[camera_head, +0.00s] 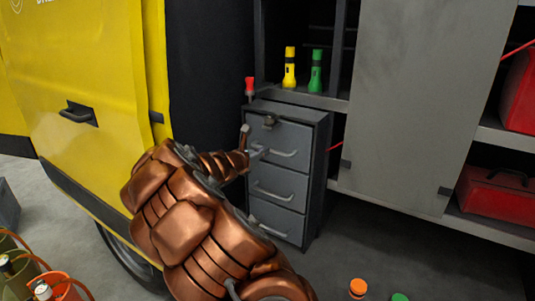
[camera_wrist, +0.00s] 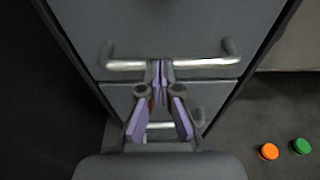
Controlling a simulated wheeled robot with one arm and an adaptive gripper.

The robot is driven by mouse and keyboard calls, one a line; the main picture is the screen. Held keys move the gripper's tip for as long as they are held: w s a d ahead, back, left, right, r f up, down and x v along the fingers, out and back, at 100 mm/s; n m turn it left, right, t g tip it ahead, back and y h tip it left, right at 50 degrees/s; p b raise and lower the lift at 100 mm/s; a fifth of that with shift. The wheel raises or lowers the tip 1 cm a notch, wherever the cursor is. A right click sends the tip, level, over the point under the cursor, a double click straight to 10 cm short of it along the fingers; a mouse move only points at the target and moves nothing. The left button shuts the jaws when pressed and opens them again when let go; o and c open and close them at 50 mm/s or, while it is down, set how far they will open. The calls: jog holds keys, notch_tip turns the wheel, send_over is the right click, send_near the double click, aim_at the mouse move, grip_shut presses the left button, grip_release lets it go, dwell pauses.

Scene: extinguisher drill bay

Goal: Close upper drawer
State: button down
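A grey drawer cabinet with three stacked drawers stands beside the yellow vehicle in the head view. The upper drawer (camera_head: 291,133) has a silver bar handle (camera_head: 284,153); its front looks about flush with the drawers below. In the wrist view the upper drawer (camera_wrist: 200,25) fills the top, with its handle (camera_wrist: 208,63) running across. My gripper (camera_wrist: 160,70) has its fingertips together, in front of the middle of this handle. Whether the bar is between them is hidden. In the head view my gripper (camera_head: 251,150) is partly hidden at the handle's left part.
The middle drawer (camera_head: 272,180) and bottom drawer (camera_head: 285,221) look shut. A yellow flashlight (camera_head: 290,68), a green flashlight (camera_head: 316,72) and a red one (camera_head: 250,88) stand above or near the cabinet. Orange (camera_head: 357,288) and green (camera_head: 399,297) caps lie on the floor.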

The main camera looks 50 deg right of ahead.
jog(key=shift+r, duration=0.25)
dwell(0.3)
jog(key=v, duration=1.4)
jog(key=shift+f, duration=0.3)
